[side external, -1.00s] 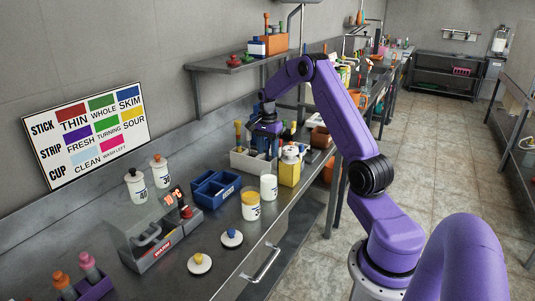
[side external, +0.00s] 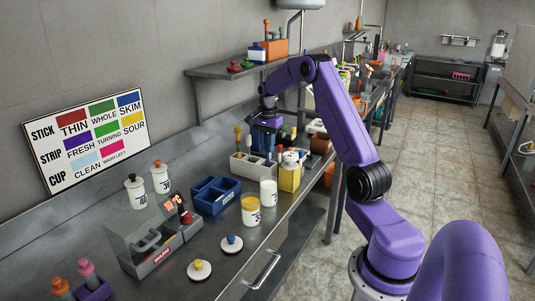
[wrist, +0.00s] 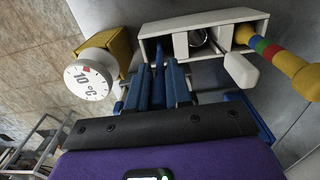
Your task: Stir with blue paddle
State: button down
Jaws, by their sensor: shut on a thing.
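My gripper (side external: 264,143) is above the pale grey caddy (side external: 245,166), its blue fingers pointing down. In the wrist view its fingers (wrist: 157,88) are closed around a slim blue handle (wrist: 158,72), which I take to be the blue paddle. The paddle's lower part is hidden by the fingers and caddy, so I cannot tell whether its end is still inside a compartment. A white cup with yellow contents (side external: 251,211) and a plain white cup (side external: 268,193) stand in front of the caddy.
A yellow container with a white 10 °C dial (wrist: 88,80) stands beside the caddy. A yellow-handled banded stick (wrist: 283,62) stands in the caddy. A blue tray (side external: 216,197), a grey warmer (side external: 155,247) and two knobbed lids (side external: 231,244) lie nearer. A shelf (side external: 235,70) hangs behind.

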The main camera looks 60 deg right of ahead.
notch_tip(320, 180, up, 6)
jog(key=shift+a+f, duration=0.15)
jog(key=shift+f, duration=0.1)
jog(key=s+a+r+n, duration=0.2)
jog(key=s+a+n, duration=0.1)
jog(key=a, duration=0.8)
jog(key=s+a+r+n, duration=0.2)
jog(key=s+a+n, duration=0.1)
jog(key=a, duration=0.9)
jog(key=shift+s+r, duration=0.15)
jog(key=shift+s, duration=0.6)
notch_tip(320, 180, down, 11)
jog(key=shift+f, duration=0.2)
dwell(0.4)
